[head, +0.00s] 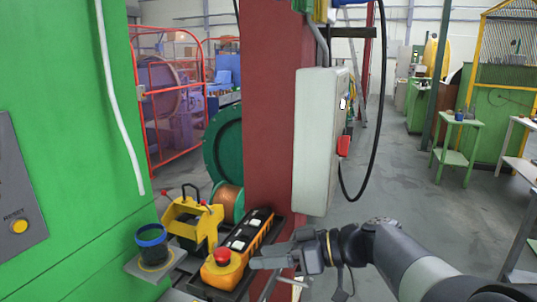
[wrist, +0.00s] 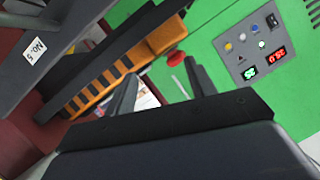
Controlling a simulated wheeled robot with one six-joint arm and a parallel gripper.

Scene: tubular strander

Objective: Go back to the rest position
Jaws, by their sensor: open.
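My gripper (head: 258,262) is at the lower middle of the head view, with my arm reaching in from the lower right. Its fingers point left, just right of the yellow control box. In the wrist view my gripper (wrist: 160,82) has its two fingers spread apart with nothing held between them. The yellow control box (head: 258,222) lies in a dark tray and has a red mushroom button (head: 222,256) at its near end. In the wrist view the control box (wrist: 100,82) and red button (wrist: 176,58) lie beyond the fingers. Whether the gripper touches the box is unclear.
A red column (head: 268,120) carries a grey switch box (head: 315,140) with a red switch above my arm. A green panel (head: 70,90) stands left. A blue-rimmed cup (head: 151,240) and a yellow tool (head: 190,222) are near the control box. Floor right of the column is open.

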